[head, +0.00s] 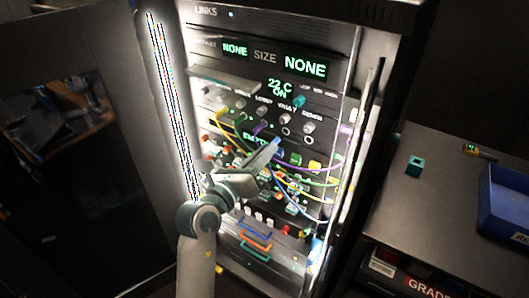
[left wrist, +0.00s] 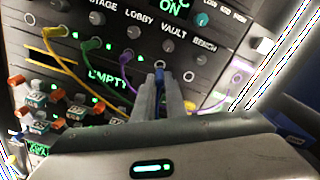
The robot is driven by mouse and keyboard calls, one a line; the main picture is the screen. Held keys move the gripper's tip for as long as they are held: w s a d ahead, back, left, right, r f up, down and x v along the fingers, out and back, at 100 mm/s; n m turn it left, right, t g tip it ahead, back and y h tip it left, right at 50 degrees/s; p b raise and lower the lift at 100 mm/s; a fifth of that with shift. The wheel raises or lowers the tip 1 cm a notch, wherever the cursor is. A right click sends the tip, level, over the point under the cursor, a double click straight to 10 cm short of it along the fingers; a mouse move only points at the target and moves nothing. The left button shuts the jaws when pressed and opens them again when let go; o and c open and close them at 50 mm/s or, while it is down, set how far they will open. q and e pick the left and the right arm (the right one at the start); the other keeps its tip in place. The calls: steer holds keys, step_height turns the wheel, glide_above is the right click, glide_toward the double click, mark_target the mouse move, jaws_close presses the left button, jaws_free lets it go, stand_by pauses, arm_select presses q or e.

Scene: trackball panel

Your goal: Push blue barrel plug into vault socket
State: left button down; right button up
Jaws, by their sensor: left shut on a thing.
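My left gripper (head: 272,143) reaches up to the panel in the head view, its fingers shut. In the left wrist view the fingers (left wrist: 160,84) hold the blue barrel plug (left wrist: 159,67), whose end points at the panel. The plug end lines up with the place below the VAULT knob (left wrist: 168,45), and it hides the socket there. In the head view the vault socket ring (head: 286,132) shows just up and right of the fingertips, apparently uncovered. I cannot tell whether the plug touches the panel. My right gripper is not in view.
A green plug (left wrist: 84,45) and a purple plug (left wrist: 128,55) sit left of the blue one, with cables hanging down. The bench socket (left wrist: 189,75) to the right is empty. A blue bin (head: 505,205) stands on the side table (head: 420,225).

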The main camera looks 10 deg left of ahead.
mark_target(284, 132)
arm_select(q)
steer(key=shift+p, duration=1)
stand_by(1.4)
steer(key=shift+w+d, duration=0.3)
steer(key=shift+w, duration=0.35)
stand_by(0.5)
steer(key=shift+w+d+r, duration=0.2)
steer(key=shift+w+d, duration=0.1)
steer(key=shift+w, duration=0.35)
steer(key=shift+w+d, duration=0.25)
steer(key=shift+w, duration=0.3)
steer(key=shift+s+f+p, duration=0.15)
steer(key=shift+s+p, duration=0.2)
steer(key=shift+p, duration=0.15)
steer(key=shift+s+a+f, duration=0.1)
steer(key=shift+p+v, duration=0.35)
steer(key=shift+v, duration=0.55)
steer(key=shift+a, duration=0.1)
steer(key=shift+m, duration=0.4)
